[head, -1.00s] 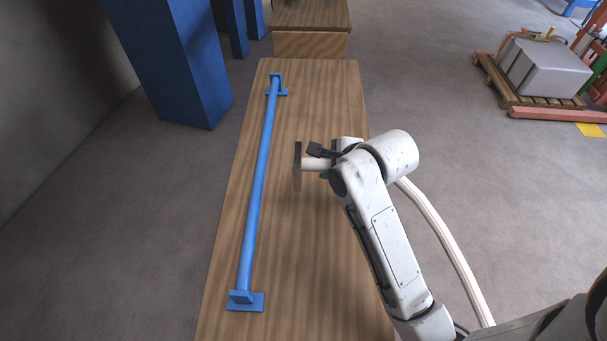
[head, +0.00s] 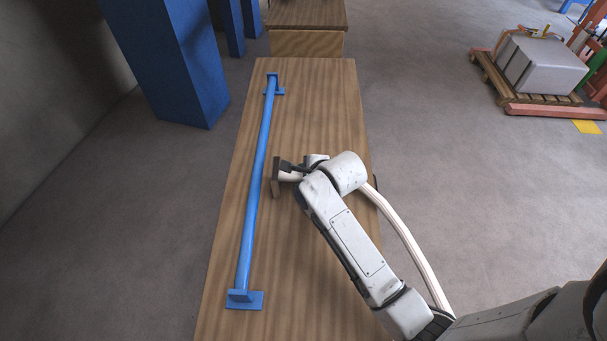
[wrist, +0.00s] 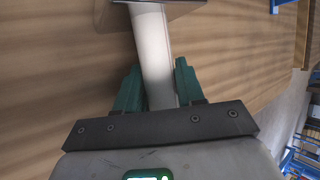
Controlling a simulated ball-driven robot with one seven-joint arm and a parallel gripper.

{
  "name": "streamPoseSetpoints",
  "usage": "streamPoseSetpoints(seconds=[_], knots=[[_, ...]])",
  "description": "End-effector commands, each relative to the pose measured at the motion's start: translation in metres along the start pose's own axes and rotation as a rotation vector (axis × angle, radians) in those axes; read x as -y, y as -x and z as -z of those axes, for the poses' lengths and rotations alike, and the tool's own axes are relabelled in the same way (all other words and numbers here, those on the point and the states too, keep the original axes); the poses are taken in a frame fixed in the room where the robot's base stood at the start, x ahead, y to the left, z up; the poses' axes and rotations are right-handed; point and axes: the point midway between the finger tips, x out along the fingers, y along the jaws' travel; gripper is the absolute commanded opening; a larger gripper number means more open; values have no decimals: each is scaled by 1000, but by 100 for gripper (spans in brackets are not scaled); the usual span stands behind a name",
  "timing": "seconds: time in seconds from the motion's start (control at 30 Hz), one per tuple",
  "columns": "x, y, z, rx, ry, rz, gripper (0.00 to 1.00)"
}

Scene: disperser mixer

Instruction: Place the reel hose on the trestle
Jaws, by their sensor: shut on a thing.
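The reel hose shows as a pale cylinder with a flat brown end plate (head: 276,178), to the right of the blue bar. In the wrist view the pale cylinder (wrist: 153,55) lies between the teal fingers of my gripper (wrist: 160,88), which is shut on it. In the head view my gripper (head: 291,171) is partly hidden by my arm. A long blue bar on two feet (head: 257,190), which I take for the trestle, runs along the left side of the wooden table. The end plate looks close to the bar; contact is unclear.
The wooden table (head: 310,95) has clear top around the bar. A pale curved tube (head: 408,240) hangs beyond its right edge; its link to the reel is hidden. A blue column (head: 170,65) stands left, a wooden block (head: 307,42) behind, a loaded pallet (head: 540,100) far right.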

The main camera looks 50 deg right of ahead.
Motion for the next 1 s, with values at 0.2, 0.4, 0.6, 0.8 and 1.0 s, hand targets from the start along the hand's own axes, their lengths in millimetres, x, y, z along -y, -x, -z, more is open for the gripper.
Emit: streamPoseSetpoints(seconds=[0.2,0.4,0.6,0.8,1.0], knots=[[-1,-1,1,0,0,0,40],[-1,-1,0,0,0,0,59],[-1,-1,0,0,0,0,64],[0,5,0,1,0,2,64],[0,36,0,1,0,2,64]])
